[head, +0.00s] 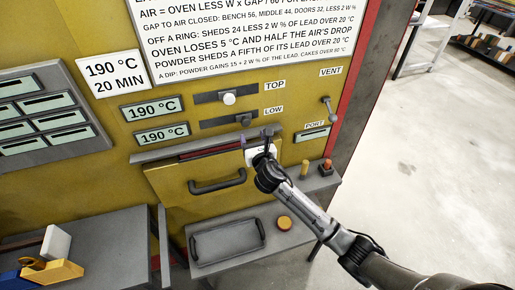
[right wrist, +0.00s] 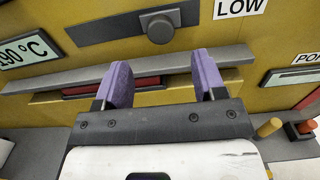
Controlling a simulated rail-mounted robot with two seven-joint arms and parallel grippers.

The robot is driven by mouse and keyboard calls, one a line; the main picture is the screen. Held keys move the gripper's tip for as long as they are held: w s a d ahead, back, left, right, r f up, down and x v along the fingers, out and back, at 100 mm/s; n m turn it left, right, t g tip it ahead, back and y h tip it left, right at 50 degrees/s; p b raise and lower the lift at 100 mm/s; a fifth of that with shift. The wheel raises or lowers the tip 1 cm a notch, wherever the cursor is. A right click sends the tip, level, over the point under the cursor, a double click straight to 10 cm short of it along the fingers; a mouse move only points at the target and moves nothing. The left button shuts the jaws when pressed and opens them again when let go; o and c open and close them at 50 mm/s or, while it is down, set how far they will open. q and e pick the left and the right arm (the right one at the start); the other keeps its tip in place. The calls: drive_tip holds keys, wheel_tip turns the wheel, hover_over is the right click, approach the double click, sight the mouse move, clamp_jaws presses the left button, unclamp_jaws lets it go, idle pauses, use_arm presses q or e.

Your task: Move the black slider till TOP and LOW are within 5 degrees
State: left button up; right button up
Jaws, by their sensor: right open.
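The black slider (head: 244,119) is a dark knob on the lower dark track, beside the LOW label (head: 273,109); it also shows in the right wrist view (right wrist: 160,28). The white slider (head: 229,98) sits on the upper track by the TOP label (head: 275,85). The upper display (head: 155,109) and lower display (head: 162,134) both read 190 °C. My right gripper (head: 257,137) is below the black slider. In the right wrist view my right gripper (right wrist: 163,78) is open and empty, its purple fingers apart, with the knob ahead and above them. My left gripper is not in view.
A grey ledge (head: 180,152) runs below the sliders, above the oven door (head: 170,185) with its dark handle (head: 217,183). The VENT lever (head: 327,106) is to the right. A tray (head: 228,240) and an orange disc (head: 284,223) are on the lower shelf.

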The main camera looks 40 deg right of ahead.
drive_tip(key=shift+v, duration=2.3)
drive_tip(key=shift+m, duration=0.3)
drive_tip(key=s+a+f+m+g+y+p, duration=0.25)
drive_tip(key=s+a+m+g, duration=0.35)
drive_tip(key=s+m, duration=0.65)
drive_tip(key=s+a+f+m+g+y+p, duration=0.1)
drive_tip(key=s+a+f+m+g+y, duration=0.2)
drive_tip(key=s+a+m, duration=0.95)
drive_tip(key=s+d+f+m+g+y+p, duration=0.1)
drive_tip(key=s+d+f+m+g+p, duration=0.2)
drive_tip(key=s, duration=0.9)
wheel_tip(320, 180, down, 2)
drive_tip(key=shift+f+m+g+y, duration=0.1)
drive_tip(key=shift+m+g+y, duration=0.25)
drive_tip(key=shift+m+g, duration=0.15)
